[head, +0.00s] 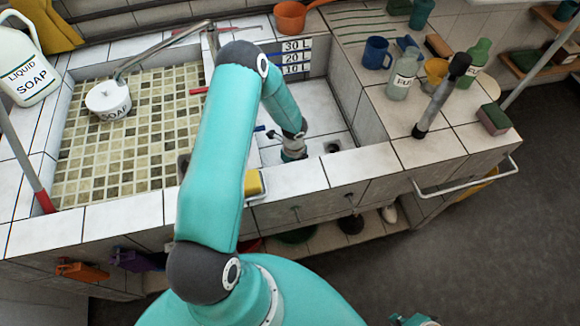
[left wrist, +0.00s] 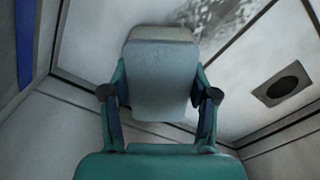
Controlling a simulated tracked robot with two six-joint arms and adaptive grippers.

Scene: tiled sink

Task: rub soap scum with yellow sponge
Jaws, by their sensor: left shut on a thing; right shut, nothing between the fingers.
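My left gripper (left wrist: 160,92) is shut on a grey block (left wrist: 160,82) with a paler far edge, seen in the left wrist view. It is down in the right-hand basin; in the head view my teal arm hides most of it. A yellow sponge (head: 254,183) sits at the basin's front ledge beside my arm. A mottled grey patch, perhaps soap scum (left wrist: 222,14), shows on the pale tiles beyond the block. I cannot tell whether the block touches the tiles. My right gripper (head: 415,320) is shut and empty, partly cut off at the bottom edge.
A square drain (left wrist: 283,84) lies right of my left gripper. A soap pot (head: 108,100) stands in the left basin, with a tap (head: 150,58) above it. The right counter holds a blue mug (head: 376,53), bottles and a pink-green sponge (head: 494,118). The right floor is clear.

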